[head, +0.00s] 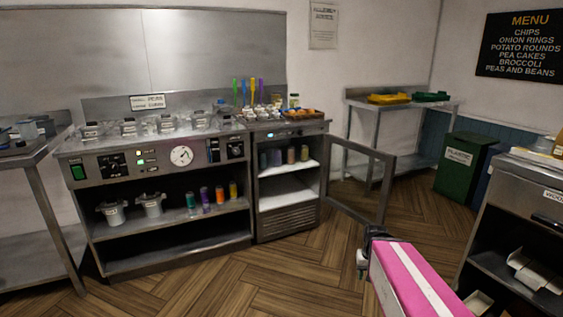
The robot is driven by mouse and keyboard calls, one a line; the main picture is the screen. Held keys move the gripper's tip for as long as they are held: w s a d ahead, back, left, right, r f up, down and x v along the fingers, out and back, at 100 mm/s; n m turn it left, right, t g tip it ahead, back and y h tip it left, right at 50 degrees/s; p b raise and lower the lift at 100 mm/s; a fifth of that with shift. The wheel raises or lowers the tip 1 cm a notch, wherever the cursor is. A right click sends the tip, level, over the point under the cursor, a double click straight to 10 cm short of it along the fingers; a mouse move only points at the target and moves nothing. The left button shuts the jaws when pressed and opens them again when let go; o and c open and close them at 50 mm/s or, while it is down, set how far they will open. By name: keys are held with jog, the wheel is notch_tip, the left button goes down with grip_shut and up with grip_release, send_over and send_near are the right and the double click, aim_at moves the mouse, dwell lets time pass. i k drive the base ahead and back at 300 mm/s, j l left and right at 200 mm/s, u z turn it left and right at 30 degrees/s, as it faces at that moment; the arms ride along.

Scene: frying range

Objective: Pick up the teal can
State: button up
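A teal can (191,203) stands upright on the open shelf under the range, at the left end of a short row of coloured cans. The purple can (205,200) stands just right of it. My gripper (362,262) is at the lower right, low in front of the open fridge door and well apart from the can. It is small and partly hidden by my pink arm, so I cannot tell whether its fingers are open or shut. I see nothing clearly held in it.
The fridge (288,198) holds several dim cans. Two white pots (112,214) stand left on the can shelf. A dark counter (490,240) is at right. The wooden floor ahead is clear.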

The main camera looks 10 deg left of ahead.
aim_at(262, 155)
jog(key=i+j, duration=1.75)
